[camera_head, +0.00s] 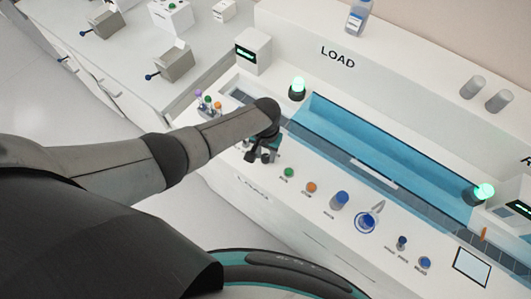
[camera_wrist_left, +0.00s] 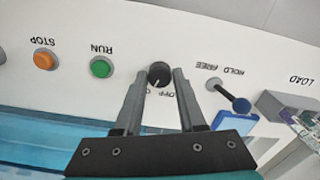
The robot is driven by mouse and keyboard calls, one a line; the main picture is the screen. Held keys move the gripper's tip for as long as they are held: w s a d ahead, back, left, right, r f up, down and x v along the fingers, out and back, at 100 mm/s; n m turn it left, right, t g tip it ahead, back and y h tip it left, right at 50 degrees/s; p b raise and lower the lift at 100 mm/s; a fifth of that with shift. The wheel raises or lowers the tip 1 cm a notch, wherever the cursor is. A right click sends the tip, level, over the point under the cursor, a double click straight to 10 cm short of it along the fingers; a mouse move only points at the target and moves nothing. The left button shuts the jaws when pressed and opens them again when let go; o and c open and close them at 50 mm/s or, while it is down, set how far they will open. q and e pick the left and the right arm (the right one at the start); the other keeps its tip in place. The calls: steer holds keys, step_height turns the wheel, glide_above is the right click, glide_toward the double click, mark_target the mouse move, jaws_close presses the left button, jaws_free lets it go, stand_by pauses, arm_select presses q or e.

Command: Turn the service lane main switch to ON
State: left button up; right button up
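The main switch (camera_wrist_left: 160,74) is a small round black knob on the white panel in the left wrist view. An OFF label and part of another label sit beside it; the second label is partly hidden by a finger. A small light mark shows on the knob, but its exact direction is hard to read. My left gripper (camera_wrist_left: 161,72) is open, with one finger on each side of the knob; I cannot tell whether they touch it. In the head view my left gripper (camera_head: 262,155) points down at the panel and hides the knob. My right gripper is not in view.
A green RUN button (camera_wrist_left: 102,67) and an orange STOP button (camera_wrist_left: 44,60) are beside the switch. A blue-tipped HOLD/FREE lever (camera_wrist_left: 241,105) is on its other side. In the head view, a tube rack (camera_head: 208,108) stands left of the gripper and a blue trough (camera_head: 380,160) lies behind.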

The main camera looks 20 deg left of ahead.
mark_target(266, 157)
arm_select(q)
steer(key=o, duration=0.4)
steer(key=shift+r, duration=0.1)
steer(key=shift+r+p, duration=2.45)
steer(key=shift+r, duration=5.1)
